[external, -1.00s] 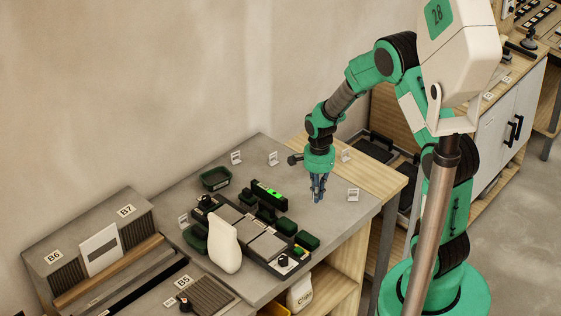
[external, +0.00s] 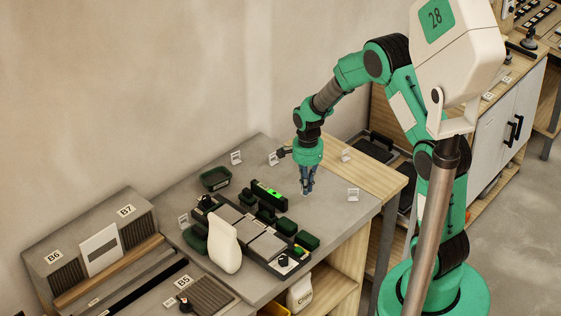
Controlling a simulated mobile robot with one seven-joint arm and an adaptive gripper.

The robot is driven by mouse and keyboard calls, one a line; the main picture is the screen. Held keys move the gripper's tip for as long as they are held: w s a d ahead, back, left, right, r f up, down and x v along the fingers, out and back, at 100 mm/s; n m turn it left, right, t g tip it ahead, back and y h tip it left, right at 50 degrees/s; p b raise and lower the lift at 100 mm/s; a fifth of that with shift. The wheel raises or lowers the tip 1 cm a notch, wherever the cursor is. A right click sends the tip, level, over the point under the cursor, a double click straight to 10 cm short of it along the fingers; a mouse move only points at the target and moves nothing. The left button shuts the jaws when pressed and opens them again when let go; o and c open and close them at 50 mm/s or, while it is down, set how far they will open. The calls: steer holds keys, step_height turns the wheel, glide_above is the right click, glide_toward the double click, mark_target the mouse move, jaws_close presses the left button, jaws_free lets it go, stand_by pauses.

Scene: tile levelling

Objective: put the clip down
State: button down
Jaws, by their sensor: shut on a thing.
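My gripper (external: 307,190) points straight down over the grey worktop, just to the right of the level with the bright green window (external: 269,194). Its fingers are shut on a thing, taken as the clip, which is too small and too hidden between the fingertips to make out. The fingertips are low over the worktop; I cannot tell whether they touch it. A dark frame with grey tiles (external: 266,247) lies to the left of and in front of my gripper.
Several dark green bins, one of them at the back (external: 215,179), stand around the tile frame. A white rounded object (external: 224,246) stands at its front left. Bare worktop (external: 335,215) lies right of my gripper.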

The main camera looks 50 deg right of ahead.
glide_above(290, 188)
steer(key=shift+s+a+f+b, duration=0.1)
steer(key=shift+s+f+b, duration=0.2)
steer(key=shift+s+f, duration=0.15)
steer(key=shift+w, duration=0.4)
steer(key=shift+f+b, duration=0.3)
steer(key=shift+f, duration=1.45)
steer(key=shift+f, duration=0.1)
steer(key=c, duration=1.9)
jaws_free()
step_height(290, 188, up, 12)
steer(key=p, duration=0.1)
